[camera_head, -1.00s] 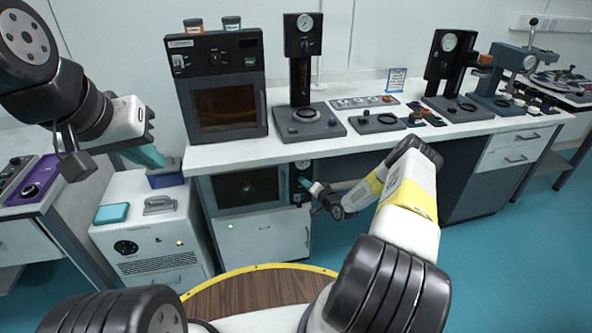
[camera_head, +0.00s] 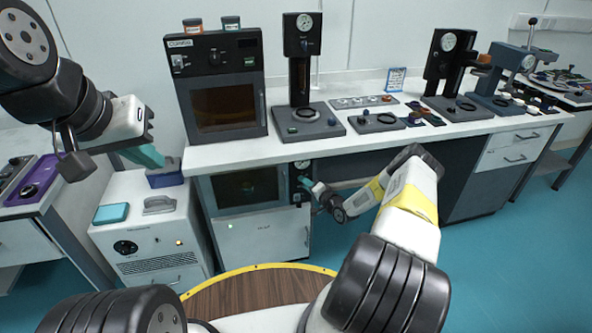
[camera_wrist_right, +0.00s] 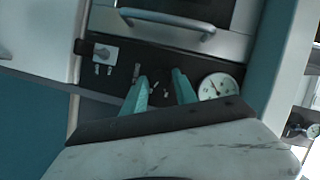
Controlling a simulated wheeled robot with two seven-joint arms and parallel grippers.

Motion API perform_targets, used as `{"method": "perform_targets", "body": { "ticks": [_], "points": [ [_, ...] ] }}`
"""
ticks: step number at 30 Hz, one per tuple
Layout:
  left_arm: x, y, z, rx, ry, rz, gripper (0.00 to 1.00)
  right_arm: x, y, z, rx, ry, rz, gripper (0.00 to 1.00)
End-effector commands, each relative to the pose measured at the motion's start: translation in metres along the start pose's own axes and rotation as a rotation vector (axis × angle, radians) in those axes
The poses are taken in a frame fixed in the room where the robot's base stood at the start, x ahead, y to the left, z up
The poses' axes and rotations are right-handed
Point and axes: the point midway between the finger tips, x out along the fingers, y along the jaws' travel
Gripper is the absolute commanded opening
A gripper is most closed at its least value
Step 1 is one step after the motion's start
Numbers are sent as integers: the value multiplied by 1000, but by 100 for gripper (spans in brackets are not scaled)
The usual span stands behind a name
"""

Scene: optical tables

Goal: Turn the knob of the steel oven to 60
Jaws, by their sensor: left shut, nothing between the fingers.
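The steel oven (camera_head: 246,190) sits under the counter, with a dark window and a narrow dark control panel on its right. The panel carries a round white gauge (camera_wrist_right: 217,86), and a switch (camera_wrist_right: 105,55) lies farther left in the right wrist view. My right gripper (camera_wrist_right: 161,76) is at this panel, its two teal fingers spread apart with dark panel and small pale marks between them. The knob is not clearly visible; dark surface and fingers make it hard to pick out. My left gripper (camera_head: 150,157) is shut and empty, over the white cabinet at left.
A second black oven (camera_head: 226,85) and several presses stand on the white counter (camera_head: 360,140) above. The counter's edge lies over my right forearm's side. A white cabinet (camera_head: 150,222) with a teal box stands at left. A steel door handle (camera_wrist_right: 165,20) lies near the right gripper.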

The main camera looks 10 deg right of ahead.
Motion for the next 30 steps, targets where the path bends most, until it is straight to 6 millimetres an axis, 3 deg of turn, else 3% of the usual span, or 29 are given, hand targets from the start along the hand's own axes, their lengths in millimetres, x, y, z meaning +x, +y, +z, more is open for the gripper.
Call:
{"method": "perform_targets", "body": {
  "ticks": [13, 24, 30],
  "points": [
    [0, 0, 0, 0, 0, 0, 0, -5, 0, 0, -1, -1, 0, 49],
    [0, 0, 0, 0, 0, 0, 0, -63, 1, -1, 0, 1, 2, 49],
    [0, 0, 0, 0, 0, 0, 0, -78, 0, 0, 0, 0, 0, 49]
  ]
}}
